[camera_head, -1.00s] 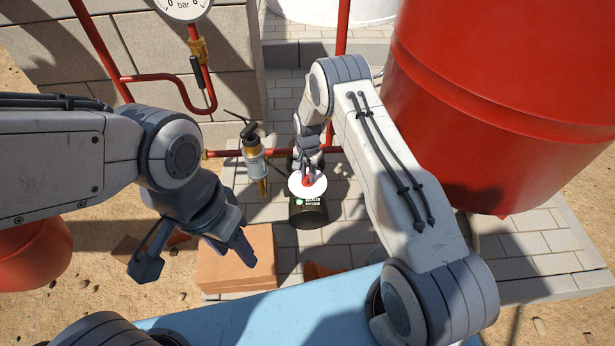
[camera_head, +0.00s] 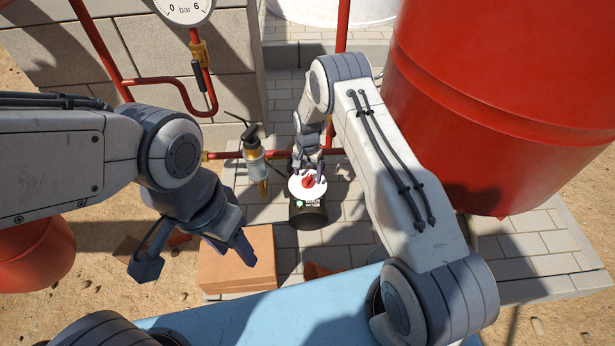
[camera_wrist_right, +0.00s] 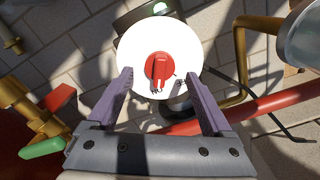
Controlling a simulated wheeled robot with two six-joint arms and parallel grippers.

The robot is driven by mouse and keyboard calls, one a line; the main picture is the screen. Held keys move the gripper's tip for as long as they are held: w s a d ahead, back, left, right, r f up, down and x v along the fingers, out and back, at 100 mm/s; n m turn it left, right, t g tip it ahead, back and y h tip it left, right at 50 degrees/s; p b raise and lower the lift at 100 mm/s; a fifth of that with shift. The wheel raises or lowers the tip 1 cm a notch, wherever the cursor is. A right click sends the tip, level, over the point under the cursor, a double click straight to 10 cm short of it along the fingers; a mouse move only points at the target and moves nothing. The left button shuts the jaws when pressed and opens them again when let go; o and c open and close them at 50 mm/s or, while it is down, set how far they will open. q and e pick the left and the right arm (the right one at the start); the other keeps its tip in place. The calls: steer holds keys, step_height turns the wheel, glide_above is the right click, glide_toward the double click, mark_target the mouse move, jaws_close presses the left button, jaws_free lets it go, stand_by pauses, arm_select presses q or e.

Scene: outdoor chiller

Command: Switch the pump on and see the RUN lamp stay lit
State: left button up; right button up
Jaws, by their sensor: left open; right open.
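The pump's dark round body (camera_head: 308,217) stands on the paving and has a white disc (camera_head: 293,188) on top with a red knob (camera_head: 308,182). My left gripper (camera_head: 195,257) is open and empty, away from the pump.
A brass and grey valve fitting (camera_head: 255,160) stands just left of the pump, with red pipes (camera_head: 225,155) behind. A large red tank (camera_head: 500,100) fills the right. An orange-brown block (camera_head: 237,265) lies below my left gripper. A pressure gauge (camera_head: 184,8) is at the top.

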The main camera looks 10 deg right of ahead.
mark_target(308, 178)
step_height(308, 178, up, 5)
steer(key=p, duration=0.3)
steer(key=shift+r, duration=0.2)
